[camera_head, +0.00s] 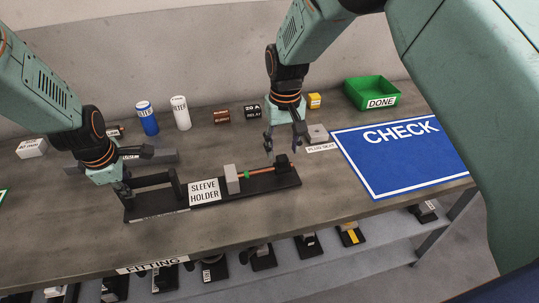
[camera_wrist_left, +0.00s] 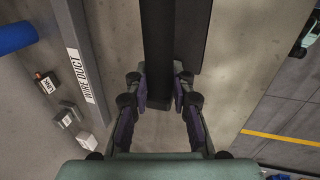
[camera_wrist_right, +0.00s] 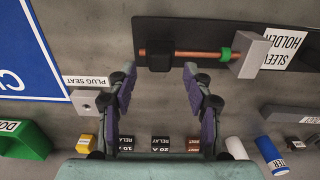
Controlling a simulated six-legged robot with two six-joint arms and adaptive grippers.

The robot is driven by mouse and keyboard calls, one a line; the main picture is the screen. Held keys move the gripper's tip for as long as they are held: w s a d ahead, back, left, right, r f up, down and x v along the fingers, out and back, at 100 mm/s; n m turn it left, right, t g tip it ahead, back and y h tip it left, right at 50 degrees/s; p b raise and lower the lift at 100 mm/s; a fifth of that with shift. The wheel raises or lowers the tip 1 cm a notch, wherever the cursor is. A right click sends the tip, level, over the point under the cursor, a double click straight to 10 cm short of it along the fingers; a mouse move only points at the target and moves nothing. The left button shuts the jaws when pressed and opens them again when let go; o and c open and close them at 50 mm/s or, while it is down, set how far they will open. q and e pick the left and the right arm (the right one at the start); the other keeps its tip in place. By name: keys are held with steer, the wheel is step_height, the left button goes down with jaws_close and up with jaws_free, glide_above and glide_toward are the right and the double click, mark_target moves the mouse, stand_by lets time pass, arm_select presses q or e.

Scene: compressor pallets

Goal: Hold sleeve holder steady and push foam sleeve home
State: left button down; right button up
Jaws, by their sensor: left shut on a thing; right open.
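The sleeve holder (camera_head: 215,205) is a long black base on the bench with a white label, a raised black handle bar at its left and a grey block. A copper rod (camera_head: 262,174) runs from the grey block with a green ring (camera_head: 247,175) on it. A black piece (camera_head: 282,162), perhaps the foam sleeve, sits around the rod's far end; it also shows in the right wrist view (camera_wrist_right: 159,58). My left gripper (camera_head: 122,188) is shut on the handle bar (camera_wrist_left: 158,60). My right gripper (camera_head: 287,150) is open and empty, just behind the black piece.
The plug seat block (camera_head: 317,133) and blue CHECK mat (camera_head: 405,155) lie to the right. A green DONE bin (camera_head: 372,92) stands behind the mat. A blue can (camera_head: 147,120), white can (camera_head: 180,112) and relays stand at the back. The wire duct (camera_wrist_left: 86,65) lies behind the handle.

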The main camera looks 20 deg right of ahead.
mark_target(282, 157)
steer(key=shift+f, duration=1.85)
steer(key=shift+c, duration=0.3)
jaws_close()
